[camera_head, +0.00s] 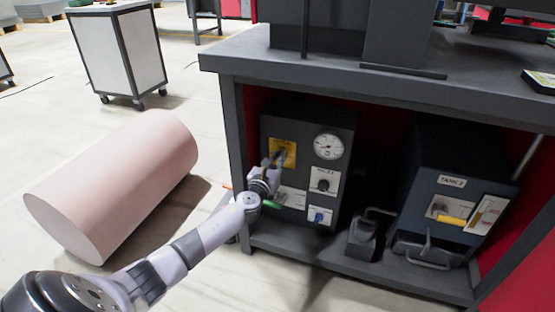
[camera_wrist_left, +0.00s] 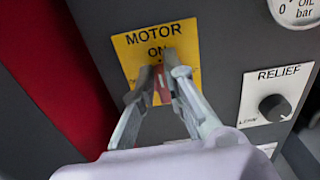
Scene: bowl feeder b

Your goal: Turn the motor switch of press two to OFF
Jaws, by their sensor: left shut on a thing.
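The motor switch sits on a yellow plate (camera_wrist_left: 127,48) lettered MOTOR and ON, on the dark control box (camera_head: 344,125) under the bench. My left gripper (camera_wrist_left: 162,78) is shut on the red switch handle (camera_wrist_left: 163,90), which lies between its two fingertips, with a white mark on it. The handle looks close to upright, below the word ON. The lower part of the plate is hidden behind the fingers. In the head view my left gripper (camera_head: 276,161) reaches the yellow plate (camera_head: 290,147) from the left. My right gripper is not in view.
A round gauge (camera_head: 329,146) and a RELIEF knob (camera_wrist_left: 274,107) are right of the switch. A box marked TANK 2 (camera_head: 450,182) with a yellow handle stands further right. The bench top (camera_head: 300,72) overhangs. A pink cylinder (camera_head: 115,180) lies on the floor at left.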

